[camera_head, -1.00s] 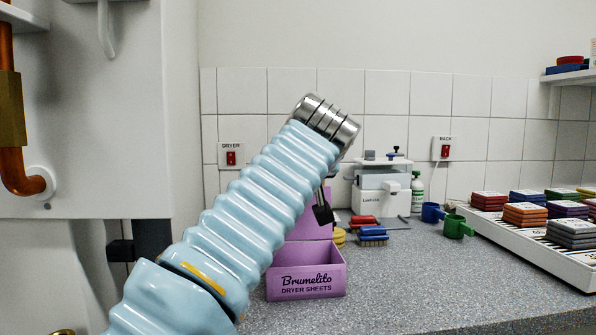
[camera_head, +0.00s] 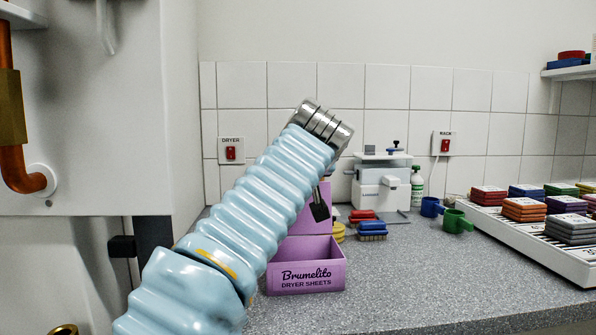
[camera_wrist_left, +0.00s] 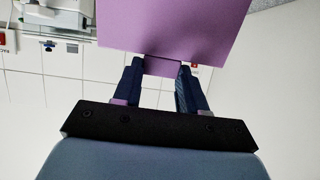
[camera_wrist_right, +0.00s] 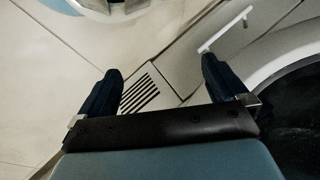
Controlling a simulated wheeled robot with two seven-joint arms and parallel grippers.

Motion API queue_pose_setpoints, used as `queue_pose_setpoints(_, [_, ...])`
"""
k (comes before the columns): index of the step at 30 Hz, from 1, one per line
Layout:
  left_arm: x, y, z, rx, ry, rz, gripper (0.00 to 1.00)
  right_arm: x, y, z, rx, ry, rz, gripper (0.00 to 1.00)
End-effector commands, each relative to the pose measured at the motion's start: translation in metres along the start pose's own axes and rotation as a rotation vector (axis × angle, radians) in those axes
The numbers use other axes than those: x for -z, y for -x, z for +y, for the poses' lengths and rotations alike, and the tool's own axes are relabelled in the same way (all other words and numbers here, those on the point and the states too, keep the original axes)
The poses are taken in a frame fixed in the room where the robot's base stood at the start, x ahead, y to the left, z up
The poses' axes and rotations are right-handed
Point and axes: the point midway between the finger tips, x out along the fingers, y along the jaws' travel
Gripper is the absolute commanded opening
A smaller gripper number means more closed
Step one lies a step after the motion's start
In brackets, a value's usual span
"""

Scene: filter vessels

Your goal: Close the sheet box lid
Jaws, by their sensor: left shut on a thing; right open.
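The purple dryer sheet box (camera_head: 306,279) stands on the grey counter in the head view, its inside partly showing. Its lid (camera_head: 300,222) is raised at the back, largely hidden behind my left arm. My left gripper (camera_head: 320,208) is at the lid's upper part, only a dark finger showing. In the left wrist view the purple lid (camera_wrist_left: 175,25) fills the top, and my left gripper (camera_wrist_left: 160,80) is shut on its small tab (camera_wrist_left: 162,66). My right gripper (camera_wrist_right: 160,85) is open and empty, away from the box, over a floor area with a slotted grille.
A white press (camera_head: 382,182), colored brushes (camera_head: 372,230), and blue and green cups (camera_head: 457,221) stand right of the box. A white rack (camera_head: 540,244) with colored stacks is at the far right. The counter front right of the box is clear.

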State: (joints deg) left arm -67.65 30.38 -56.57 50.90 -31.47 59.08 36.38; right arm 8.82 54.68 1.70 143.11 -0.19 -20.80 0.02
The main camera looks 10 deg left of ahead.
Motion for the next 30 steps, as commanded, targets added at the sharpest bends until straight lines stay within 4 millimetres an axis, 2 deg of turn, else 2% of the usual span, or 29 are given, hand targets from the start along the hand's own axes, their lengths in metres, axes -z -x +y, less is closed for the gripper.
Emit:
queue_pose_setpoints(5, [-0.001,0.0,0.0,0.0,0.0,0.003,0.0,0.0,-0.002,0.001,0.0,0.0,0.0,1.0])
queue_pose_setpoints(11, [-0.008,0.003,0.0,-0.001,0.0,0.041,0.0,0.0,-0.021,0.009,-0.002,-0.002,0.002,1.0])
queue_pose_setpoints(21, [-0.025,0.023,0.0,-0.001,0.0,0.244,0.0,0.013,-0.087,0.058,-0.033,-0.032,0.038,1.0])
queue_pose_setpoints(27, [-0.033,0.039,0.0,0.0,0.0,0.383,0.0,0.01,-0.131,0.069,-0.022,-0.028,0.023,1.0])
queue_pose_setpoints(30, [-0.035,0.046,0.0,-0.001,0.001,0.446,0.0,0.008,-0.146,0.073,-0.017,-0.026,0.017,1.0])
